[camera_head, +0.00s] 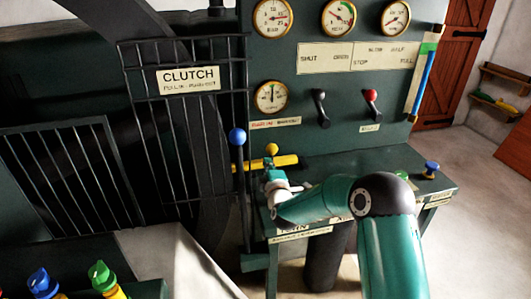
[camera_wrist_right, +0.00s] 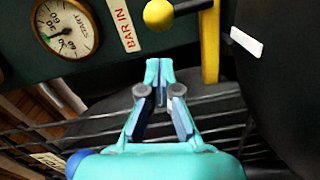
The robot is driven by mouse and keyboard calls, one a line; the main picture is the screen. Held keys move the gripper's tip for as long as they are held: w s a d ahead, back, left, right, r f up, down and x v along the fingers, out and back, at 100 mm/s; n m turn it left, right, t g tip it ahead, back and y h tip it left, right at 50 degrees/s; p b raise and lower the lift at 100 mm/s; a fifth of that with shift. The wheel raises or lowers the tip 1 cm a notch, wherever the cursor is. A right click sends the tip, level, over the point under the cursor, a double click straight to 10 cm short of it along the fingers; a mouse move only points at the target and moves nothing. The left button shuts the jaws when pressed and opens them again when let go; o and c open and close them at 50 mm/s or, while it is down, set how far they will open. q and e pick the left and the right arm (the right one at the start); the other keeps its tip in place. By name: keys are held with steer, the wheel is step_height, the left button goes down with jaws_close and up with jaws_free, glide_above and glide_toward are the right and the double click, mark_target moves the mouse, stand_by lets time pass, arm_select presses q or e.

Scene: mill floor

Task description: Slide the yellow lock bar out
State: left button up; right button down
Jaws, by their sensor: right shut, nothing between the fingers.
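The yellow lock bar (camera_head: 284,161) lies level across the dark green panel, just right of the clutch lever, with a yellow ball knob (camera_head: 272,149) standing above it. In the right wrist view the yellow knob (camera_wrist_right: 158,14) on its dark stem and the yellow bar (camera_wrist_right: 210,48) show beyond the fingers. My right gripper (camera_head: 270,170) is in front of the bar and hides a part of it. In the wrist view my right gripper's fingertips (camera_wrist_right: 158,63) are together and empty, apart from the knob. My left gripper is not in view.
The clutch lever with its blue knob (camera_head: 237,137) stands close left of my right gripper. A barred guard (camera_head: 180,120) is behind it. Black-knobbed (camera_head: 320,97) and red-knobbed (camera_head: 371,97) levers are on the panel. A blue knob (camera_head: 431,167) stands at the desk's right. Coloured oil-can-like items (camera_head: 104,277) are at lower left.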

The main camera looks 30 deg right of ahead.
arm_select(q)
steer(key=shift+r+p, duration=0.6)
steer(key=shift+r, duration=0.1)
arm_select(e)
steer(key=x, duration=0.6)
steer(key=shift+w+d, duration=0.2)
steer(key=shift+w, duration=0.15)
arm_select(q)
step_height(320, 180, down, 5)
steer(key=b, duration=0.4)
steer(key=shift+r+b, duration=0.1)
steer(key=shift+b, duration=0.3)
arm_select(e)
steer(key=s+d, duration=0.2)
steer(key=d, duration=0.5)
steer(key=shift+d, duration=0.25)
steer(key=shift+s, duration=0.1)
